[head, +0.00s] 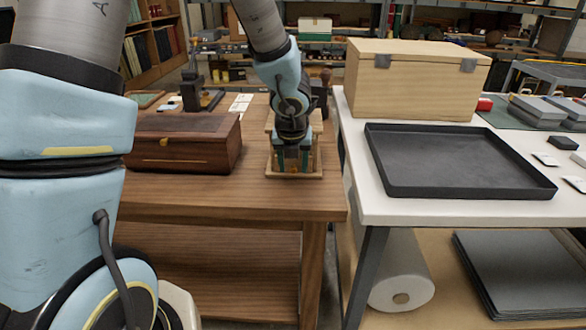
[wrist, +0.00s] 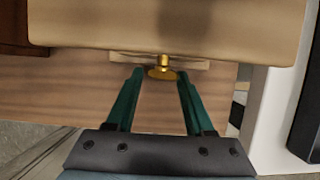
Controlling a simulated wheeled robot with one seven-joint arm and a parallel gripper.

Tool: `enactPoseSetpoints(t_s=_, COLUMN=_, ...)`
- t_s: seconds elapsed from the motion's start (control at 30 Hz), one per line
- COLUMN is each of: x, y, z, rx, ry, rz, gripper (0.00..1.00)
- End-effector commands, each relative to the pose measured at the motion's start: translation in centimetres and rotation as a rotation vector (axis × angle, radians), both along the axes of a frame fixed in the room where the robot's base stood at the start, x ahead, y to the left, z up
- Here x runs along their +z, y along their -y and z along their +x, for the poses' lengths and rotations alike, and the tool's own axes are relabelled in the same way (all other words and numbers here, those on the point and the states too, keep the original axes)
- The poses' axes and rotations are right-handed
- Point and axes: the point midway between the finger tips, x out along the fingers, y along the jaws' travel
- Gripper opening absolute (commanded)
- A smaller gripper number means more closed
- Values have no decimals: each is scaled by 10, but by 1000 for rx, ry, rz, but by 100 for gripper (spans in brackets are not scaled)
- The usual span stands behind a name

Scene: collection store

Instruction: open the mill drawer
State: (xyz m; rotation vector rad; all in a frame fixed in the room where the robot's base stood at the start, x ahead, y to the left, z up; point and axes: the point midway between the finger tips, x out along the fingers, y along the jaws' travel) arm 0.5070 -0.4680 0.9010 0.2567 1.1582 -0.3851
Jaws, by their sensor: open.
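The mill (head: 316,122) is a small light-wood box on a flat base near the right end of the brown wooden table. My arm and gripper (head: 291,160) cover most of its front in the head view. In the wrist view, the mill's pale wooden body (wrist: 100,22) fills the top. A brass knob (wrist: 162,72) sticks out from it, with the drawer's outline not clear. My green-fingered gripper (wrist: 160,78) is open, its fingertips on either side of the knob with a gap on both sides.
A dark wooden chest (head: 185,145) stands left of the mill. The white table (head: 450,210) on the right holds a black tray (head: 455,185) and a large pale wooden box (head: 415,85). A gap separates the tables.

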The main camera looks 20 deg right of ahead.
Motion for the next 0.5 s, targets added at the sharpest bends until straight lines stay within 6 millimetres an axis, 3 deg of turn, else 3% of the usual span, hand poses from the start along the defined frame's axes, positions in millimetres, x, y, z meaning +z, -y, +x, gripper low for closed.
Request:
enactPoseSetpoints(t_s=0.27, x=-1, y=0, z=0, rx=1, ry=0, rz=0, gripper=52)
enactPoseSetpoints(t_s=0.5, x=0, y=0, z=1, rx=1, ry=0, rz=0, gripper=25)
